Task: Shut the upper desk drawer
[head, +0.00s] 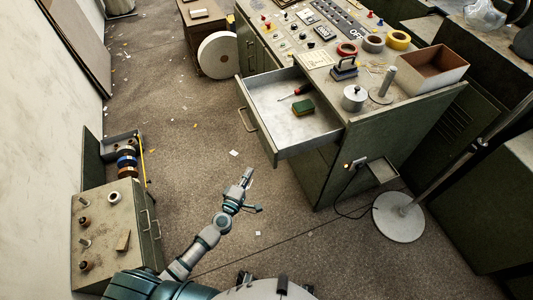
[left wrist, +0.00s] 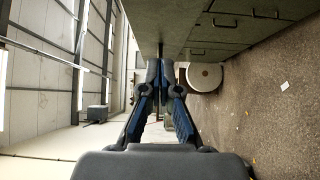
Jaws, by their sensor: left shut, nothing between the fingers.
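The upper desk drawer (head: 325,130) is pulled out from the green desk (head: 370,165) toward the left, with its handle (head: 246,119) on the outer front. A red-handled screwdriver (head: 296,91) and a green-and-brown sponge (head: 302,107) lie inside it. My left gripper (head: 248,173) is below and left of the drawer, apart from it, over open floor. In the left wrist view its fingers (left wrist: 160,66) are together and empty, with green drawer fronts (left wrist: 215,50) beyond. My right gripper is not in view.
The desk top holds tape rolls (head: 372,43), a lidded metal pot (head: 354,97) and an open box (head: 435,68). A low cabinet (head: 115,225) stands at left. A round stand base (head: 399,217) is at right. The floor between is mostly clear.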

